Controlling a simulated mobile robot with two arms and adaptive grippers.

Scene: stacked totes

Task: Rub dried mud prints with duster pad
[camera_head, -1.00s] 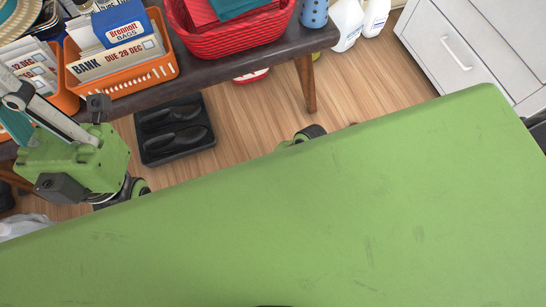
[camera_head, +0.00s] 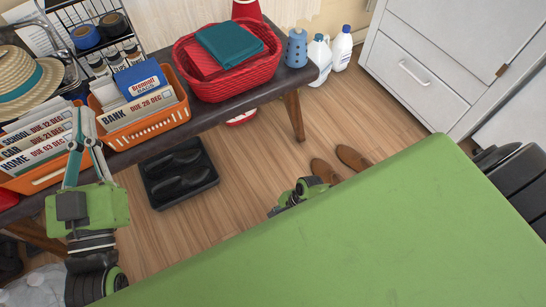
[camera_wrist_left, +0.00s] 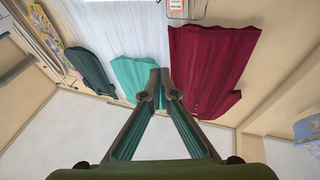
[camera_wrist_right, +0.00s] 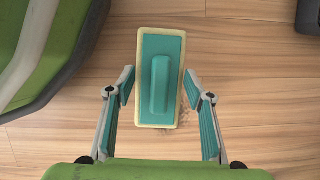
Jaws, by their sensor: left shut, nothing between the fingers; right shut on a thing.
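The duster pad (camera_wrist_right: 144,105) is a teal block with a raised handle and pale yellow edges, seen in the right wrist view. My right gripper (camera_wrist_right: 159,82) has a finger on each side of the pad and is shut on it. Faint dark smudges, possibly mud prints (camera_wrist_right: 231,130), show on the wooden floor beside the pad. In the head view only my right wrist shows past my green body; the pad is hidden there. My left gripper (camera_head: 83,135) is shut and empty, fingers up before the bench; it also shows in the left wrist view (camera_wrist_left: 160,76).
A dark bench (camera_head: 222,112) holds orange file baskets (camera_head: 150,118) and a red basket (camera_head: 225,85). A black shoe tray (camera_head: 165,195) and brown shoes (camera_head: 338,163) lie on the floor. White jugs (camera_head: 330,55) and a white cabinet (camera_head: 420,60) stand behind. Some wooden floor between is clear.

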